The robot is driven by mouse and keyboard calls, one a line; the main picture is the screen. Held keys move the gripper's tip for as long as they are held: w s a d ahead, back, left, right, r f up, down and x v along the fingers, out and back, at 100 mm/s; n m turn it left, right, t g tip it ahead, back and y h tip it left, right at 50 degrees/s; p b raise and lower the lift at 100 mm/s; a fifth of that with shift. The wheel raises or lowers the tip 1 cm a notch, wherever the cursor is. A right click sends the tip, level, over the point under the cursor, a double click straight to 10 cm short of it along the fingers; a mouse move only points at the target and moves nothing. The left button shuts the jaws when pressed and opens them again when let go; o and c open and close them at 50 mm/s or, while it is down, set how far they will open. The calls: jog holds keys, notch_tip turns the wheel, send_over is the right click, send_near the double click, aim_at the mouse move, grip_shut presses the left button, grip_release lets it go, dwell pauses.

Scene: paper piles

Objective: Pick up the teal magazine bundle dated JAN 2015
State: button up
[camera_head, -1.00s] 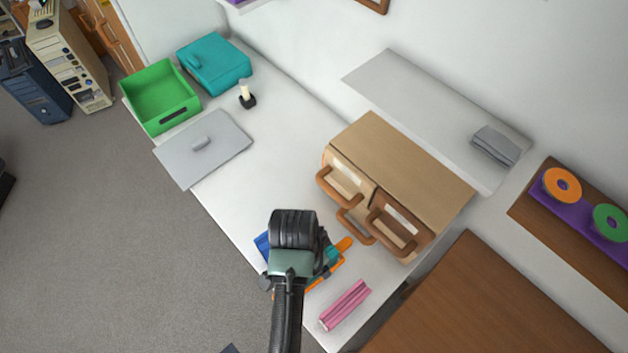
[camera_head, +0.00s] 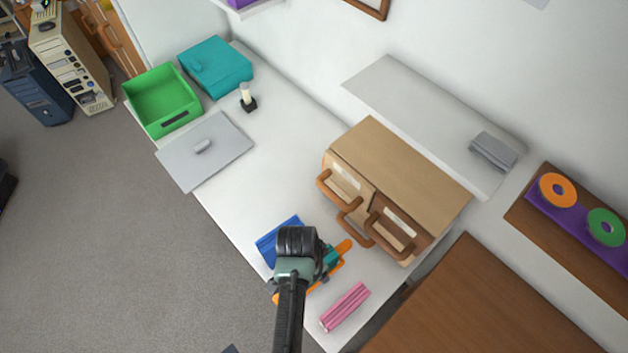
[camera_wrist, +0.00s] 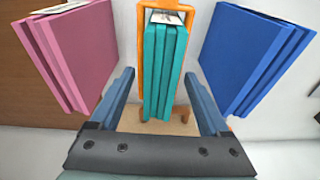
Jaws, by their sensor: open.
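The teal magazine bundle (camera_wrist: 163,70) stands in an orange frame (camera_wrist: 191,20) in the wrist view, with a picture label at its top. No date can be read on it. In the head view only a small part of the teal bundle (camera_head: 331,257) shows beside my wrist. My gripper (camera_wrist: 160,90) is open, with one finger on each side of the teal bundle. I cannot tell whether the fingers touch it. My arm hides most of the bundle in the head view.
A pink bundle (camera_head: 345,307) and a blue bundle (camera_head: 277,240) lie on either side of the teal one on the white table (camera_head: 270,150). A wooden cabinet with brown handles (camera_head: 405,175) stands close behind. A grey lid (camera_head: 205,150) and green bin (camera_head: 160,98) are farther left.

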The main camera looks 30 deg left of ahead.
jog(key=shift+f, duration=0.25)
dwell(0.3)
grip_shut()
dwell(0.5)
dwell(1.0)
